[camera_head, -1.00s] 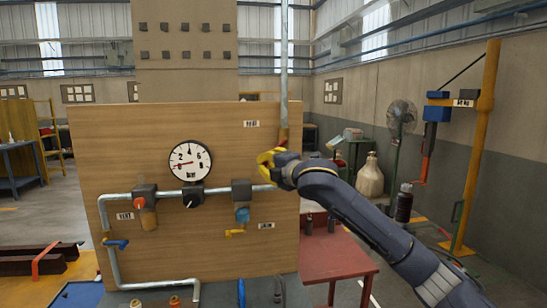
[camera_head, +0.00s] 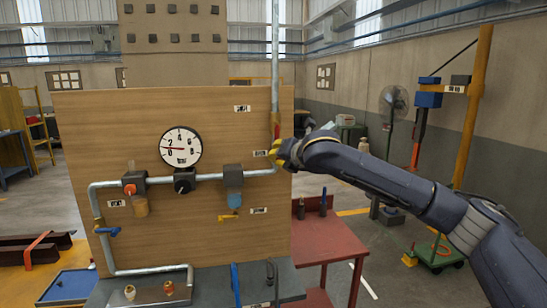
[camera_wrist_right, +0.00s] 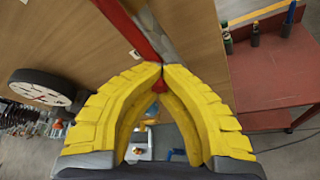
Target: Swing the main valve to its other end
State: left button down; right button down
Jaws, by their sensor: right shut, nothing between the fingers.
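A red lever (camera_head: 276,130), which looks like the main valve's handle, lies along the grey vertical pipe (camera_head: 275,60) at the wooden board's right side. It runs down the right wrist view (camera_wrist_right: 128,25) beside the pipe to my fingertips. My right gripper (camera_head: 279,150), with yellow fingers, is at the lever's lower end. In the right wrist view its fingertips (camera_wrist_right: 162,67) meet, shut with nothing between them. Some red shows just below the tips; whether they touch the lever I cannot tell. The valve body is hidden behind the fingers. My left gripper is not in view.
The board carries a round gauge (camera_head: 180,147), a horizontal pipe, a blue handle (camera_head: 107,231) and a small yellow handle (camera_head: 229,217). A grey bench (camera_head: 205,290) stands below. A red table (camera_head: 330,240) with dark bottles stands to the right, under my arm.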

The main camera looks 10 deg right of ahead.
jog(key=shift+d+h, duration=0.3)
jog(key=shift+w, duration=0.1)
jog(key=c, duration=2.1)
grip_release()
jog(key=shift+c, duration=0.2)
jog(key=o, duration=0.8)
jog(key=shift+v, duration=6.1)
jog(key=shift+w, duration=0.1)
